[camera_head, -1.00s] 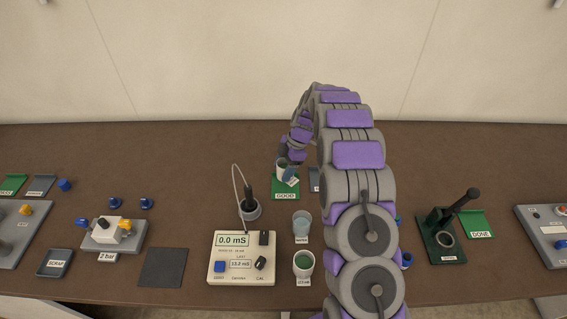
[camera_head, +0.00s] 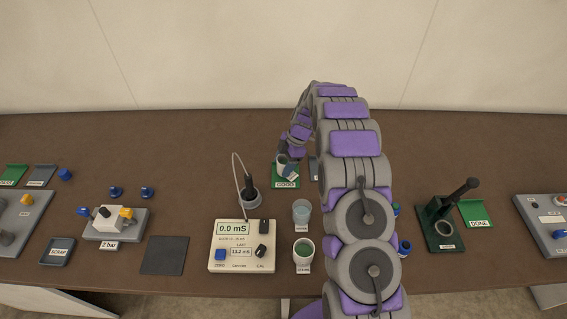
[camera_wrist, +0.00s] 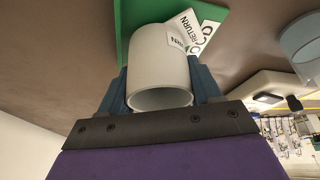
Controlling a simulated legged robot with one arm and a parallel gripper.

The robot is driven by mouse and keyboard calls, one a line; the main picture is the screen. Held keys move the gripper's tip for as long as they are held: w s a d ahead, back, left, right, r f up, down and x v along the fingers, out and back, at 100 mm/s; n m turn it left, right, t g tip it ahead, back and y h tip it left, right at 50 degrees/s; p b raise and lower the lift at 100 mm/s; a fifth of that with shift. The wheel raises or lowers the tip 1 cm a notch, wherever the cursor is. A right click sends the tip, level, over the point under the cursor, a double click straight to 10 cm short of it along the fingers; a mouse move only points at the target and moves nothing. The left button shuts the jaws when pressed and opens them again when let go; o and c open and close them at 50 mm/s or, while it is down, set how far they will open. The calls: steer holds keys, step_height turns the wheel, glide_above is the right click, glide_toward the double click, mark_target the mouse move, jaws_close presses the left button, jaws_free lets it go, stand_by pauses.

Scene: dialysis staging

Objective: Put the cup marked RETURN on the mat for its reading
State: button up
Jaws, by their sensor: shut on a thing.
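The cup marked RETURN (camera_wrist: 160,65) is pale grey-white with a white RETURN tag. My gripper (camera_wrist: 160,88) is shut on it, one blue finger on each side. In the head view the cup (camera_head: 282,160) is at the green GOOD mat (camera_head: 286,184), behind the meter; I cannot tell whether it touches that mat. My gripper (camera_head: 293,147) is partly hidden there by the arm. A bare dark grey mat (camera_head: 164,255) lies left of the meter (camera_head: 240,256), which reads 0.0 mS.
A probe (camera_head: 249,187) stands in a holder behind the meter. A lever press (camera_head: 440,225) is further right. My arm hides part of the table.

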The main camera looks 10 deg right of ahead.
steer(key=shift+f, duration=0.4)
steer(key=o, duration=1.3)
steer(key=shift+r, duration=0.1)
steer(key=shift+w, duration=0.1)
